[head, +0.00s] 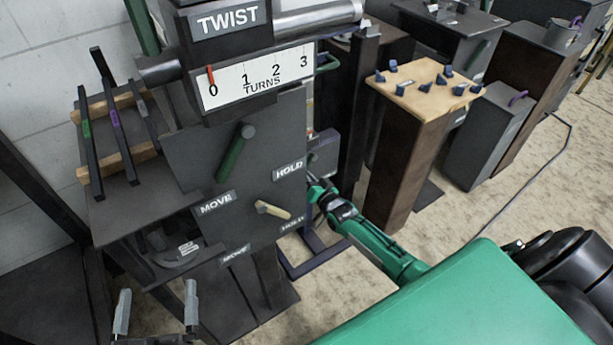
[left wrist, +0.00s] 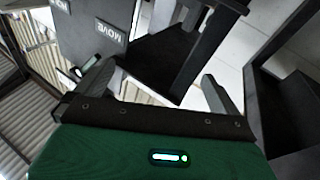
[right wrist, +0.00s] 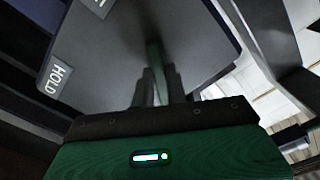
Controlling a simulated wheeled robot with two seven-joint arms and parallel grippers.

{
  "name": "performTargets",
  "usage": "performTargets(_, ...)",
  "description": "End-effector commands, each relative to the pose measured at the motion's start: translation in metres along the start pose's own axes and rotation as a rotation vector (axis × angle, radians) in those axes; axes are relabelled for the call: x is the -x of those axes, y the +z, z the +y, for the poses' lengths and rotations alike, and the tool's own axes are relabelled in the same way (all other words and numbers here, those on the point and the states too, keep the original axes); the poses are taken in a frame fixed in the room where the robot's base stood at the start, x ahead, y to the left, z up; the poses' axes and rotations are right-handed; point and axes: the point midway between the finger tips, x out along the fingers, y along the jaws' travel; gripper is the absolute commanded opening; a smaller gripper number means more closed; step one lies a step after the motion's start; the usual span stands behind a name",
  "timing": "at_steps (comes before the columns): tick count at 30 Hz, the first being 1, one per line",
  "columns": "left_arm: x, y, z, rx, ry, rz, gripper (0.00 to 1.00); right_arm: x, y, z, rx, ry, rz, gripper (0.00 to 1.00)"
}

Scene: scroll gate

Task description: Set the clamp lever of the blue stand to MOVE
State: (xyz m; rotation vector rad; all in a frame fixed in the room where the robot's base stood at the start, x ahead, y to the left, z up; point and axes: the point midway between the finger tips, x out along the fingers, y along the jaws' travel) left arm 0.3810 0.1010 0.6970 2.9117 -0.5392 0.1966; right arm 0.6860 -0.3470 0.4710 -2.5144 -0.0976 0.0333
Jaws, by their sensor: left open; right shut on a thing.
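A dark blue-purple stand base (head: 318,252) shows partly behind the large grey panel (head: 270,130); most of that stand is hidden. My right gripper (head: 314,187) is at the panel's right edge, its fingertips small and hard to make out. In the right wrist view, my right gripper (right wrist: 157,82) is shut on a thin grey-green lever (right wrist: 154,52) standing out from a dark plate (right wrist: 115,65) with a HOLD label (right wrist: 57,79). My left gripper (head: 156,310) is open and empty, low at the left; it also shows in the left wrist view (left wrist: 155,88).
The large panel carries a green lever (head: 235,152), a cream lever (head: 272,210) and HOLD and MOVE labels, under a TURNS scale (head: 250,82). A rack of bars (head: 115,115) stands left. A wooden-topped pedestal (head: 425,75) stands right.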

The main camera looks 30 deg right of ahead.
Motion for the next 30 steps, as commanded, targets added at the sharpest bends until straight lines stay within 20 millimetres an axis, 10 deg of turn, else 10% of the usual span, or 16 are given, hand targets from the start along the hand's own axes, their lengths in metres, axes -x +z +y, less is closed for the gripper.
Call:
performTargets(4,0.000,0.000,0.000,0.000,0.000,0.000,1.00,0.001,0.001,0.000,-0.004,0.000,-0.001,0.00)
performTargets(8,0.000,0.000,0.000,0.000,0.001,0.001,1.00,0.001,0.001,0.000,-0.003,0.000,-0.001,0.36)
performTargets(20,0.000,0.001,0.001,0.002,0.001,-0.015,1.00,0.006,0.000,-0.001,-0.001,0.000,0.000,0.36)
performTargets(30,0.033,0.063,0.017,0.052,0.011,-0.359,1.00,0.062,-0.001,-0.001,-0.002,0.001,-0.002,0.36)
